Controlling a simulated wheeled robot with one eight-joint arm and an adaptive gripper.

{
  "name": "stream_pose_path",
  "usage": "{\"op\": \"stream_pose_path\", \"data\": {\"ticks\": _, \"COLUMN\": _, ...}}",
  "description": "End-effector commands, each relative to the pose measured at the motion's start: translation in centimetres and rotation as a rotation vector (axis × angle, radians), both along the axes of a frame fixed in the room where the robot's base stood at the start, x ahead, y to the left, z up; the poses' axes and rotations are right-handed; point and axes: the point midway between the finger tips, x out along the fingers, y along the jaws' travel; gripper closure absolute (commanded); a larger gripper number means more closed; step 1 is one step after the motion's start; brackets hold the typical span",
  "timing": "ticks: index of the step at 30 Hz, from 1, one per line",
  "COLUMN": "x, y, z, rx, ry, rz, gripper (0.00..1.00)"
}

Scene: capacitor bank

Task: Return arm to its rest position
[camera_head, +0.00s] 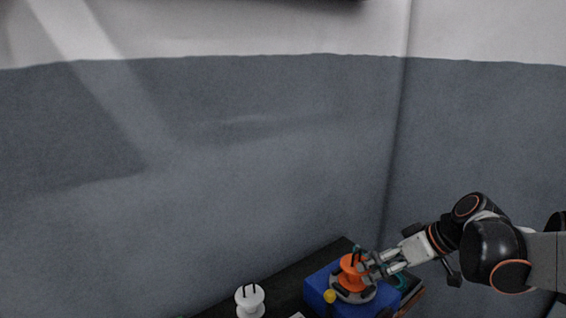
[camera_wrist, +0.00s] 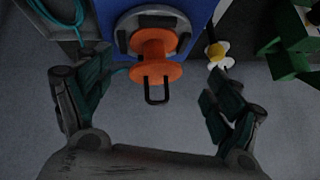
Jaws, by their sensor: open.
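My gripper (camera_head: 368,266) is at the lower right in the head view, at the end of my arm reaching in from the right edge. In the wrist view its two fingers (camera_wrist: 155,100) are spread wide apart, with nothing held between them. An orange spool-shaped part (camera_head: 352,272) with a dark wire handle stands on a grey round base on a blue block (camera_head: 318,290). In the wrist view the orange part (camera_wrist: 154,62) lies just beyond the fingertips, between them, and appears apart from both.
A white spool-shaped part (camera_head: 250,300) with dark prongs stands to the left on the dark table (camera_head: 290,293). Green parts (camera_wrist: 292,45) and a teal cable (camera_wrist: 62,20) lie nearby. Walls stand behind; space above is clear.

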Motion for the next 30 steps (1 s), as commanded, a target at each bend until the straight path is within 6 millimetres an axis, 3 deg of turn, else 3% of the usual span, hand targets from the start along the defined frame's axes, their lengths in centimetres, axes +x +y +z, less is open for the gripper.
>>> {"op": "stream_pose_path", "data": {"ticks": 1, "x": 0.0, "y": 1.0, "z": 1.3, "rx": -0.050, "ry": 0.047, "rz": -0.035, "gripper": 0.15}}
{"op": "stream_pose_path", "data": {"ticks": 9, "x": -0.6, "y": 2.6, "z": 6.3, "rx": -0.277, "ry": 0.126, "rz": -0.306, "gripper": 0.15}}
{"op": "stream_pose_path", "data": {"ticks": 12, "x": -2.1, "y": 2.8, "z": 6.7, "rx": -0.297, "ry": 0.109, "rz": -0.365, "gripper": 0.15}}
{"op": "stream_pose_path", "data": {"ticks": 20, "x": -8.0, "y": 3.2, "z": 4.8, "rx": -0.282, "ry": 0.063, "rz": -0.449, "gripper": 0.15}}
{"op": "stream_pose_path", "data": {"ticks": 30, "x": -15.8, "y": 3.7, "z": -0.1, "rx": -0.236, "ry": -0.006, "rz": -0.551, "gripper": 0.15}}
